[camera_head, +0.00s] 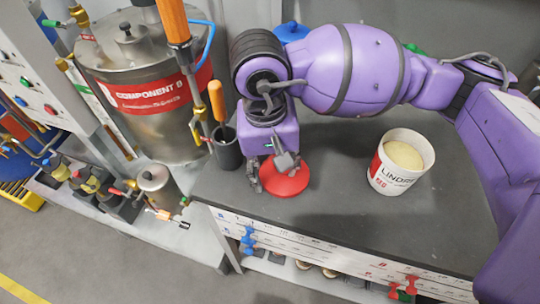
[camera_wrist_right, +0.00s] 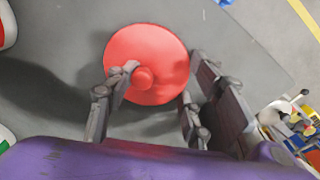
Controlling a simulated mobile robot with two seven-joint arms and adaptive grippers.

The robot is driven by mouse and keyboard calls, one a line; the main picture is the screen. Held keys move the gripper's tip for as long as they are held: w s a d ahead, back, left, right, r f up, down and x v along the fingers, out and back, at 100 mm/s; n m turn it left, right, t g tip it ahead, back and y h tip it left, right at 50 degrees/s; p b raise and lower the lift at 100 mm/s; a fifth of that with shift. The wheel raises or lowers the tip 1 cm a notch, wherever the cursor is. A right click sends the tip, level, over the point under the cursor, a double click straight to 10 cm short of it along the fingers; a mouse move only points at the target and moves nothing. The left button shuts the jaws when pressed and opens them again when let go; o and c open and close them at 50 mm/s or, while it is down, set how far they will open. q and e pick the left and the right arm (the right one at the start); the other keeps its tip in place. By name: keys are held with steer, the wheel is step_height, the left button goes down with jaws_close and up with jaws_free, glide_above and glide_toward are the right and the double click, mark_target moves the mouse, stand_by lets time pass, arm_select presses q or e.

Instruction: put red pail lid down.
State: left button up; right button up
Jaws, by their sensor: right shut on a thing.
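The red pail lid (camera_head: 288,183) is a round red disc at the front middle of the dark grey worktop, left of the pail. It also shows in the right wrist view (camera_wrist_right: 150,48), with a small red knob at its centre. My right gripper (camera_head: 272,172) is over the lid and shut on it, with its fingers on either side of the knob (camera_wrist_right: 142,77). The lid looks level and at or just above the worktop; I cannot tell whether it touches. A white pail (camera_head: 381,178) with a red label stands open to the right, pale yellow stuff inside. My left gripper is not in view.
A dark cup (camera_head: 227,150) holding an orange-handled tool stands just left of the lid. A steel tank (camera_head: 150,115) with a red band is farther left. The worktop's front edge (camera_head: 330,248) carries blue and red clips. The worktop between lid and pail is clear.

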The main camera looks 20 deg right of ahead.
mark_target(269, 173)
steer(key=shift+f, duration=0.2)
steer(key=o, duration=1.1)
steer(key=shift+c, duration=0.2)
steer(key=shift+r, duration=0.15)
steer(key=shift+r, duration=0.2)
steer(key=shift+r+p, duration=0.45)
steer(key=shift+p, duration=0.15)
step_height(269, 173, up, 12)
steer(key=a, duration=0.1)
steer(key=shift+w+f, duration=0.15)
steer(key=shift+a, duration=0.1)
